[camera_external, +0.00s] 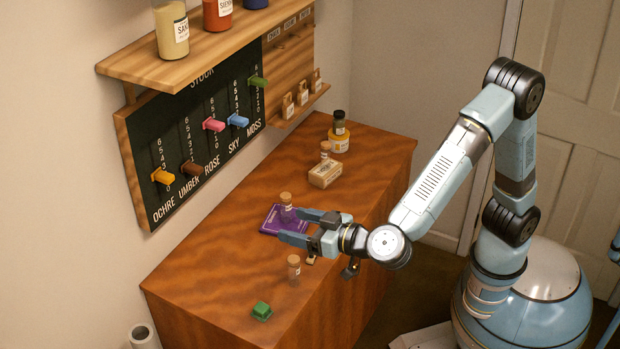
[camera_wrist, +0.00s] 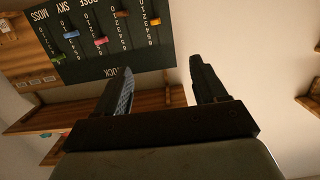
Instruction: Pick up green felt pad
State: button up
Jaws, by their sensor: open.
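The green felt pad (camera_external: 262,311) looks like a small green block near the table's front left corner. It is not visible in the wrist view. My gripper (camera_external: 292,226) is open and empty, pointing roughly level toward the wall board. In the picture it is up and to the right of the green pad, well apart from it. Its two fingers also show in the wrist view (camera_wrist: 161,66), with nothing between them.
A corked vial (camera_external: 293,267) stands between my gripper and the green pad. A purple booklet (camera_external: 268,224) and another vial (camera_external: 287,206) are by my fingertips. A tan block (camera_external: 324,174) and jars are farther back. The stock board (camera_external: 195,135) hangs behind.

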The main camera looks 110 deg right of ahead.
send_near(256, 307)
jog(key=s+a, duration=0.2)
jog(key=s, duration=0.1)
jog(key=x, duration=1.4)
jog(key=shift+w+d+f, duration=0.1)
jog(key=shift+f, duration=0.2)
jog(key=c, duration=0.9)
